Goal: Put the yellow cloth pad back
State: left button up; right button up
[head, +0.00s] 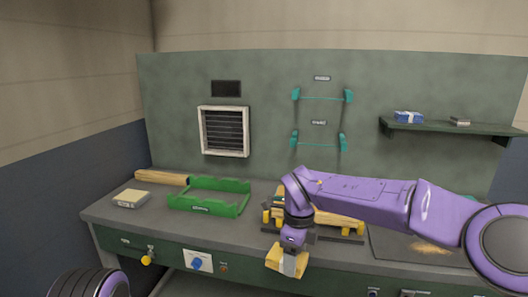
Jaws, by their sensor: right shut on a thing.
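The yellow cloth pad (273,260) is in my right gripper (289,268), at the lower middle of the head view. The gripper is shut on it, with yellow showing on both sides of the grey finger. The pad is held in front of the bench's front edge, apart from the bench top as far as I can see. My right arm comes in from the right and hides part of the bench behind it. My left gripper is out of view; only a purple part of my left arm shows at the lower left.
The bench (155,216) carries a cream block (131,198), a wooden bar (162,177), an empty-looking green tray (209,197) and a wooden piece on yellow-tipped supports (333,217), partly behind my arm. A wall shelf (440,126) holds a blue-and-white box (408,117). Knobs line the bench front.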

jog(key=s+d+f+n, duration=0.4)
jog(key=d+n, duration=0.2)
jog(key=n, duration=0.5)
jog(key=s+d+f+n, duration=0.4)
jog(key=s+d+n, duration=0.1)
jog(key=n, duration=0.7)
jog(key=shift+s+d, duration=0.3)
jog(key=shift+d, duration=0.25)
